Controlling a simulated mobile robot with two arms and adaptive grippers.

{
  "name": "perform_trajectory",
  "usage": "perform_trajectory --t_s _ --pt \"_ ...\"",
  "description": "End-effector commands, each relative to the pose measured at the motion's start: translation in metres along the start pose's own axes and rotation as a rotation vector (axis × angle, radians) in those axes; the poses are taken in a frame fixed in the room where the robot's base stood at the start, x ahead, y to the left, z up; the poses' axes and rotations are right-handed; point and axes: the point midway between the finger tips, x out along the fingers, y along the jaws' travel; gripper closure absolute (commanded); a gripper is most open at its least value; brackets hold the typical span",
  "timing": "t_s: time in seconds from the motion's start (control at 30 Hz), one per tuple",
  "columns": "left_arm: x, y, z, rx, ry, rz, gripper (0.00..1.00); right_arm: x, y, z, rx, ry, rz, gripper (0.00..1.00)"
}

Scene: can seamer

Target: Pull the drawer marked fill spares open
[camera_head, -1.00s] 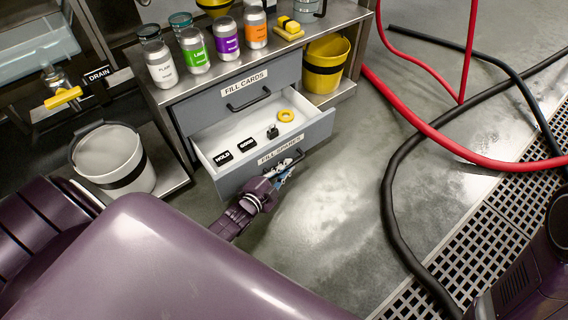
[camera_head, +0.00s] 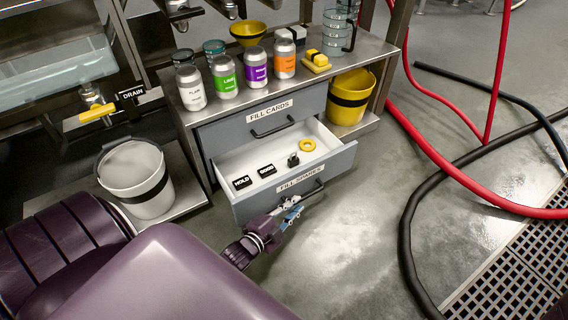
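The fill spares drawer (camera_head: 335,164) is the lower drawer of the steel cabinet. It stands pulled out, with its white inside showing. Its dark bar handle (camera_head: 316,191) is on the grey front below the label. My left gripper (camera_head: 291,214) is low in front of the drawer, at the left part of the handle. Its fingers overlap the handle in the picture, and I cannot tell whether they grip it or are apart from it. My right gripper is out of view.
The drawer holds two black cards (camera_head: 242,182), a small dark part (camera_head: 293,160) and a yellow ring (camera_head: 307,145). The fill cards drawer (camera_head: 290,107) above is shut. A white bucket (camera_head: 133,170) stands left; hoses (camera_head: 407,225) lie right. Floor before the drawer is clear.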

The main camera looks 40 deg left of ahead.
Motion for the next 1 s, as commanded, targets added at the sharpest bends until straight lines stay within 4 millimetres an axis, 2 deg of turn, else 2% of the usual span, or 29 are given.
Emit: perform_trajectory --t_s 0.1,0.33,0.5,1.0 --pt "-0.027 0.001 0.001 0.0 -0.002 0.002 0.83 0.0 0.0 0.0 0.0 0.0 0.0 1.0" --pt "-0.059 0.0 0.001 0.001 -0.002 0.001 0.83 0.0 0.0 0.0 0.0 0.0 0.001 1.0" --pt "-0.066 0.0 0.001 0.001 -0.001 0.0 0.83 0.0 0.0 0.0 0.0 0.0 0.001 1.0" --pt "-0.066 0.0 0.0 0.0 0.0 0.0 0.83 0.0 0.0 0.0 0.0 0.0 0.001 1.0"
